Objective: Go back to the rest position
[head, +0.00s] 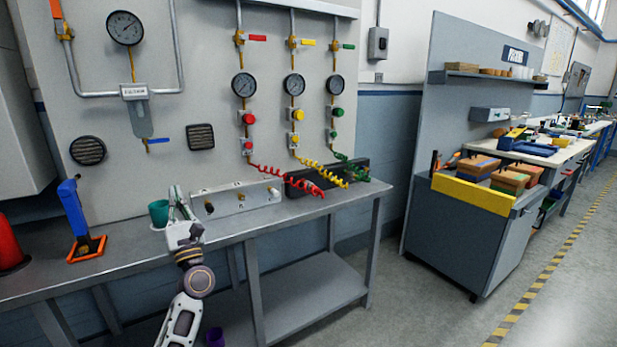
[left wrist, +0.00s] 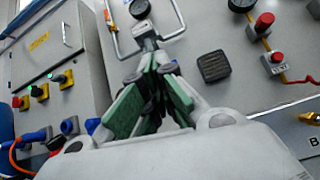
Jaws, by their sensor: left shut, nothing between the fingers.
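My left arm comes up from the bottom of the head view, with its left gripper (head: 178,202) near the front of the metal bench, in front of the wall panel. In the left wrist view the green-padded fingers of the left gripper (left wrist: 152,82) come together at their tips with nothing between them. The gripper is shut and empty, and it points toward the wall panel. My right gripper shows in neither view.
The bench (head: 110,257) carries a teal cup (head: 158,213) beside the gripper, a blue tool in an orange base (head: 75,220) and a grey valve block (head: 235,198). Red, yellow and green coiled hoses (head: 290,178) hang to the right. A grey cabinet (head: 465,238) stands across a floor gap.

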